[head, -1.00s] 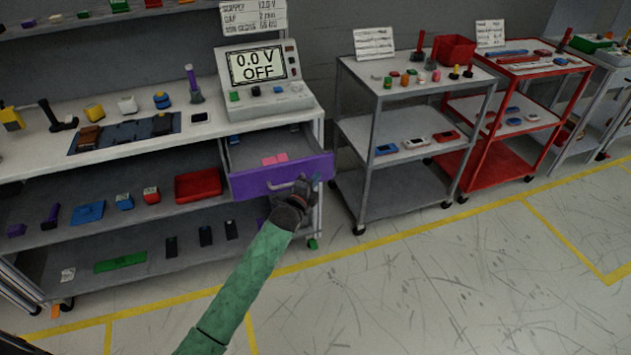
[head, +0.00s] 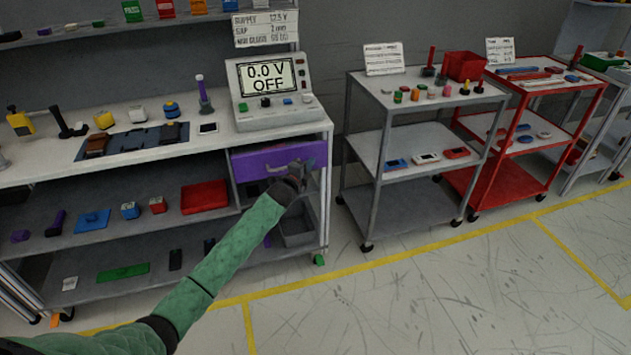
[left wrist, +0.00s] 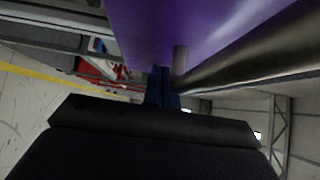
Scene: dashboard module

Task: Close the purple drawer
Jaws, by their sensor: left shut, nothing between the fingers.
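The purple drawer (head: 258,161) sits under the white bench top, and its front looks level with the shelf unit's front in the head view. No drawer interior shows. My left gripper (head: 304,166) is shut and empty at the right part of the drawer front, by its grey handle. In the left wrist view the purple front (left wrist: 185,25) and the handle bar (left wrist: 255,50) are very close to the dark blue fingertips (left wrist: 162,85). I cannot tell whether the fingertips touch the front. My right gripper is not in view.
A power supply (head: 268,93) reading 0.0 V OFF stands on the bench above the drawer. A grey bin (head: 297,232) is on the shelf below. A grey cart (head: 418,148) and a red cart (head: 520,145) stand to the right. The floor in front is clear.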

